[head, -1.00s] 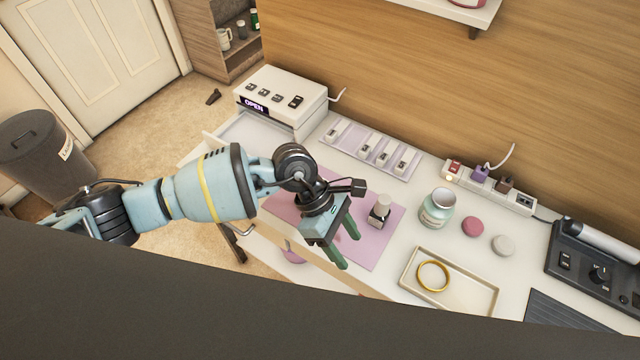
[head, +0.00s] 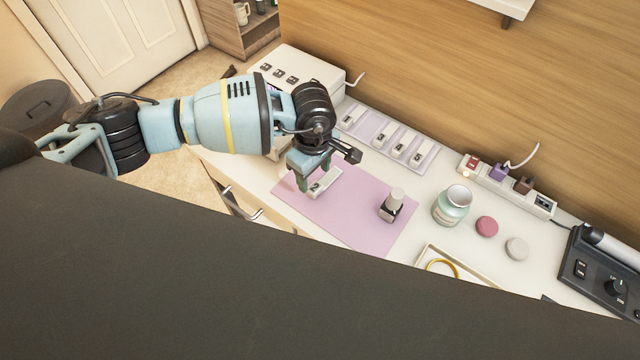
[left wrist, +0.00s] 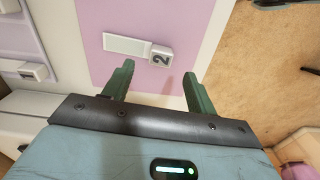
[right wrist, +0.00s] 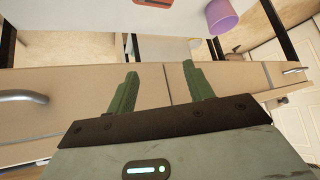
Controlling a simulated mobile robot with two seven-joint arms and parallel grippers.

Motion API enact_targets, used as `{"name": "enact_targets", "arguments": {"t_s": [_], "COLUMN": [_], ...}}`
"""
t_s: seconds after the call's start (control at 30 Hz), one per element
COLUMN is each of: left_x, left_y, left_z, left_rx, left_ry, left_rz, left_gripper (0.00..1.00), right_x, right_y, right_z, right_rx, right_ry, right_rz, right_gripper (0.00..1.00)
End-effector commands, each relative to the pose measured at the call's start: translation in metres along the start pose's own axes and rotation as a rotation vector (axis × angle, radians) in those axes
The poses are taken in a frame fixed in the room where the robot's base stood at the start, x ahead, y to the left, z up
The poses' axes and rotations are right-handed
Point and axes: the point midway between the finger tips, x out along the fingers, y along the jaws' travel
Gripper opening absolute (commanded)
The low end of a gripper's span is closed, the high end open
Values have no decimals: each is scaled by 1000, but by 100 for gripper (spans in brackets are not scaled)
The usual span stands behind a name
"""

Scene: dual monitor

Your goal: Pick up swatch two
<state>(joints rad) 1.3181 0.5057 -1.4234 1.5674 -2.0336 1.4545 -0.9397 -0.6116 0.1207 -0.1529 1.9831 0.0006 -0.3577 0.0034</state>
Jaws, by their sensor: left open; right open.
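Swatch two (head: 325,185) is a white strip with a raised block marked "2", lying on the pink mat (head: 350,226). In the left wrist view the block of swatch two (left wrist: 160,56) is just beyond my fingertips, with its pale strip running left. My left gripper (head: 317,178) is open and empty over the mat's left end, with its fingers close to the block; it also shows in the left wrist view (left wrist: 158,70). My right gripper (right wrist: 160,70) is open and empty in the right wrist view, in front of a drawer front.
A swatch rack (head: 388,139) lies behind the mat. A nail polish bottle (head: 392,206) stands on the mat. A jar (head: 452,205), pink disc (head: 487,226), pale disc (head: 517,248) and tray with a gold ring (head: 441,268) are to the right. A power strip (head: 508,186) lies behind.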

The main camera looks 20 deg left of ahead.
Motion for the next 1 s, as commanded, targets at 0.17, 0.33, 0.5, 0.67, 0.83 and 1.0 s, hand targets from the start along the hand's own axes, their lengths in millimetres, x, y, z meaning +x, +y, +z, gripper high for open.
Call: {"name": "enact_targets", "arguments": {"t_s": [0.17,0.33,0.5,0.67,0.83,1.0], "left_x": [15,40,51,51,51,51], "left_y": [-1,-1,-1,-1,-1,-1], "left_z": [1,1,1,1,1,1], "left_rx": [0,-2,-1,-1,-1,-1], "left_ry": [0,-2,-2,-1,-1,-1], "left_rz": [-2,-1,0,1,1,1], "left_gripper": [57,57,57,57,43,21], "right_x": [-1,-1,0,0,0,0], "right_y": [0,0,0,-2,-2,-2], "right_z": [-4,-4,-3,-4,-4,-4], "right_rx": [-1,-1,3,9,12,12], "right_ry": [7,8,6,7,7,7], "right_rz": [1,1,1,2,2,2], "right_gripper": [52,52,52,52,52,52]}}
